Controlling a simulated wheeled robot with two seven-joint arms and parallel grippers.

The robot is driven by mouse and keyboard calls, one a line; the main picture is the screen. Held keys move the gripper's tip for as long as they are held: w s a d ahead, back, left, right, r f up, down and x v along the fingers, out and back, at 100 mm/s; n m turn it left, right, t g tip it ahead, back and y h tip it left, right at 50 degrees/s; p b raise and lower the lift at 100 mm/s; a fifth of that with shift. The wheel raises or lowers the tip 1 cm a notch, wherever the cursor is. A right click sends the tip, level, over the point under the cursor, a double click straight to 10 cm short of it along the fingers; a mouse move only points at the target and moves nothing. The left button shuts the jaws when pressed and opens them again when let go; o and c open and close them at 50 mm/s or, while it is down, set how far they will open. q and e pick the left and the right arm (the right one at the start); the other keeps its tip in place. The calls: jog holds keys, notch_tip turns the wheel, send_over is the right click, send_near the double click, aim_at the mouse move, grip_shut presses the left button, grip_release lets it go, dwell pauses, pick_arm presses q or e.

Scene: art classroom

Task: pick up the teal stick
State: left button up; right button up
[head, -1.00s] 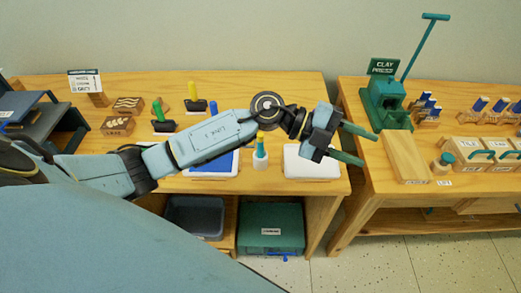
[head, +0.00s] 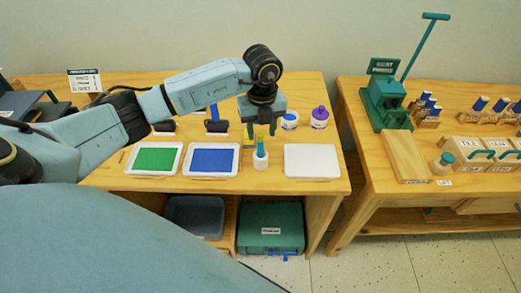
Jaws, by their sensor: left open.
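The teal stick (head: 260,145) stands upright in a small white cup (head: 260,161) on the near part of the wooden table. Its upper end is yellow. My left gripper (head: 261,130) points down from above, right over the cup. It is open, and its fingers appear to be on either side of the stick's upper end. I cannot tell whether either finger touches the stick. My right gripper is not in view.
A green pad (head: 155,158) and a blue pad (head: 212,159) lie left of the cup, a white tray (head: 312,161) right of it. A purple-capped jar (head: 319,118) and a blue-labelled jar (head: 290,120) stand behind. A second table (head: 375,175) is at right.

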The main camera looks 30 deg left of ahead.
aim_at(260, 145)
pick_arm(q)
jog(key=shift+w+a+f, duration=0.1)
jog(key=shift+f, duration=1.65)
jog(key=shift+a+f, duration=0.1)
jog(key=shift+f, duration=1.6)
grip_shut()
